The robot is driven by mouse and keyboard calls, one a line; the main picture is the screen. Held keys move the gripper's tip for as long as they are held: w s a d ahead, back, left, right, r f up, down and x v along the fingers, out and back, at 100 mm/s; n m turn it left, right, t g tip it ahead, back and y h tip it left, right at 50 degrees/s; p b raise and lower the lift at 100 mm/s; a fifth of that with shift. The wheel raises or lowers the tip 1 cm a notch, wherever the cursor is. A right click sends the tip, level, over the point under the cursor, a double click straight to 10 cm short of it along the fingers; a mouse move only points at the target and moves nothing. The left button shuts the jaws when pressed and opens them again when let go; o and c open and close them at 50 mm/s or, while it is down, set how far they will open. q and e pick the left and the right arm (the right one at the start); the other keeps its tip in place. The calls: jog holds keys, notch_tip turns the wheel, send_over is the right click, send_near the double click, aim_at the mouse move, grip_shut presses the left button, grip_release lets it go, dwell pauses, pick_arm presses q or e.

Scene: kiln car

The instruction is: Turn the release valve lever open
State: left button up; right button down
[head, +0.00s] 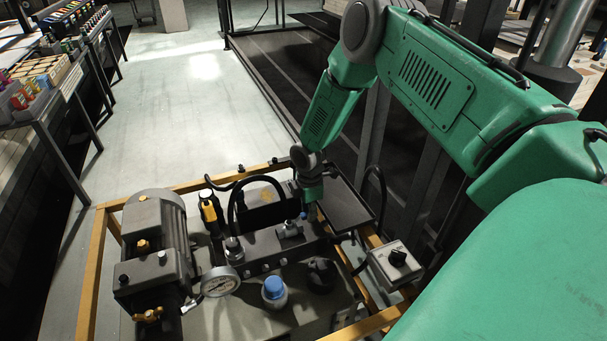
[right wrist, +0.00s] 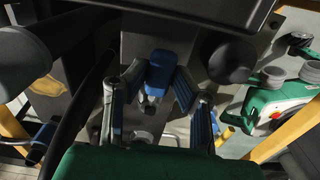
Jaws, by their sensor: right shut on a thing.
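The hydraulic unit stands in a yellow frame (head: 101,265) in the head view. My right arm reaches down to it from the upper right. My right gripper (head: 312,208) is low at the back right of the valve block (head: 270,252), and its fingers are small and partly hidden there. In the right wrist view, a blue-ended lever (right wrist: 161,68) stands between the two fingers of the gripper (right wrist: 157,84), which is shut on it. The lever's lower end and pivot are hard to make out. My left gripper is not in view.
A grey motor (head: 156,235), a round gauge (head: 219,281), a blue-capped fitting (head: 274,288) and a yellow-and-black handle (head: 209,209) crowd the unit. A switch box (head: 396,262) is at right. Black hoses (head: 241,195) arch near the gripper. The floor (head: 180,110) behind is clear.

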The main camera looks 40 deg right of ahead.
jog(key=shift+w+d, duration=0.1)
jog(key=shift+w, duration=0.1)
dwell(0.4)
jog(key=c, duration=1.3)
grip_release()
jog(key=shift+c, duration=0.2)
jog(key=shift+d, duration=0.1)
notch_tip(320, 180, up, 12)
jog(key=shift+f, duration=0.15)
